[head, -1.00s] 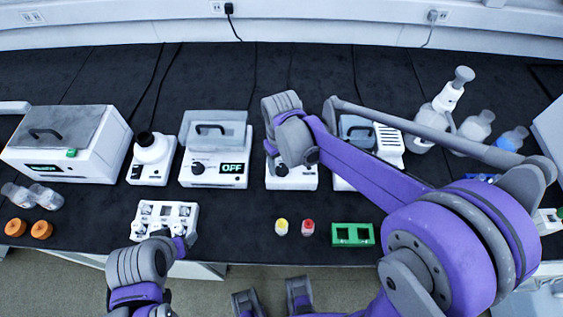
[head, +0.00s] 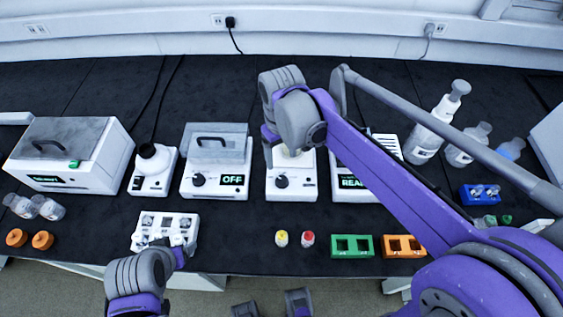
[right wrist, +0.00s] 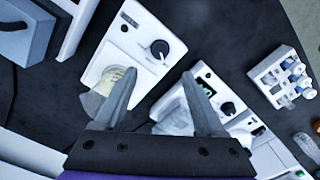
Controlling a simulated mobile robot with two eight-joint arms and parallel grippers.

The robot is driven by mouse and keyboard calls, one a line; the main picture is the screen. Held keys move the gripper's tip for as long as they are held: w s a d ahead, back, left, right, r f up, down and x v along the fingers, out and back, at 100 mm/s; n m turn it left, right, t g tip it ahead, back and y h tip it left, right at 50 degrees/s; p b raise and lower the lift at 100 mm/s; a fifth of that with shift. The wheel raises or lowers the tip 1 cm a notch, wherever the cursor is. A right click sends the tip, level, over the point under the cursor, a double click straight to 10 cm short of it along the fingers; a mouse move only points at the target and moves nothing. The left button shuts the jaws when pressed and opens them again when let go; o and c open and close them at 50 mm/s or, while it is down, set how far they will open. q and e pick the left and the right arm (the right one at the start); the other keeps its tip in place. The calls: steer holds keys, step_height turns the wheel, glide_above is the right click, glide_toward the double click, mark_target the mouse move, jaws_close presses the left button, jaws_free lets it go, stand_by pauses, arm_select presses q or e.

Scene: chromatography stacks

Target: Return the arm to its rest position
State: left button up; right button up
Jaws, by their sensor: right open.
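My right arm reaches in from the right in the head view, over the back half of the bench. Its gripper (head: 270,150) points down beside the white device with a dark knob (head: 290,185) and partly hides the device's top. In the right wrist view the right gripper (right wrist: 160,74) is open, with nothing between its two fingers. A knobbed white device with a pale yellowish top (right wrist: 118,78) stands beyond the left finger. My left arm's wrist (head: 140,275) is at the lower left, by the front edge near a white rack (head: 168,222); its fingertips are not clear.
A device reading OFF (head: 217,182) stands left of the knobbed one; a partly covered one (head: 365,183) stands right. Yellow-capped (head: 281,239) and red-capped (head: 308,239) vials, a green rack (head: 351,246) and an orange rack (head: 404,246) line the front. Bottles (head: 430,135) stand back right.

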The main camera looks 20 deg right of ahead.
steer(key=shift+r, duration=0.35)
steer(key=shift+s, duration=0.1)
steer(key=s+d+f+m+t+p, duration=0.1)
steer(key=s+d+m+t, duration=0.1)
steer(key=s, duration=0.5)
steer(key=s+d+f+m+t+p, duration=0.1)
steer(key=s+d+f+t+p, duration=0.1)
steer(key=s, duration=0.5)
steer(key=shift+s+d+m+t, duration=0.15)
steer(key=shift+d+m+t, duration=0.4)
steer(key=shift+d, duration=0.75)
stand_by(0.5)
